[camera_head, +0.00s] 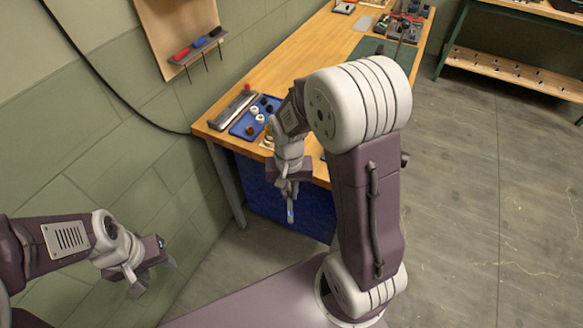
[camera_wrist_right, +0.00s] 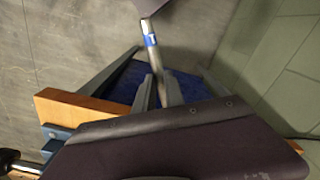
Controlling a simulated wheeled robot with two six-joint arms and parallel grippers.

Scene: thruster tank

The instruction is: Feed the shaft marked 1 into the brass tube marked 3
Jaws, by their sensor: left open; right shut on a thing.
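My right gripper (camera_head: 290,188) is shut on a slim metal shaft (camera_head: 291,213) with a blue band. It holds the shaft in front of the workbench's near edge, pointing down. In the right wrist view the shaft (camera_wrist_right: 152,58) sticks out from between the two fingers (camera_wrist_right: 158,92), and its blue label carries a white mark, seemingly a 1. My left gripper (camera_head: 152,275) is open and empty at the lower left, far from the bench. I cannot make out the brass tube marked 3; a small yellowish thing (camera_head: 268,141) beside the right wrist is too small and partly hidden to name.
The wooden workbench (camera_head: 290,80) carries a blue tray (camera_head: 241,129) with small black and white parts, a grey rail-like block (camera_head: 232,110) and a dark mat with gear at the far end. A rack of screwdrivers (camera_head: 197,50) hangs on the wall. The floor at right is clear.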

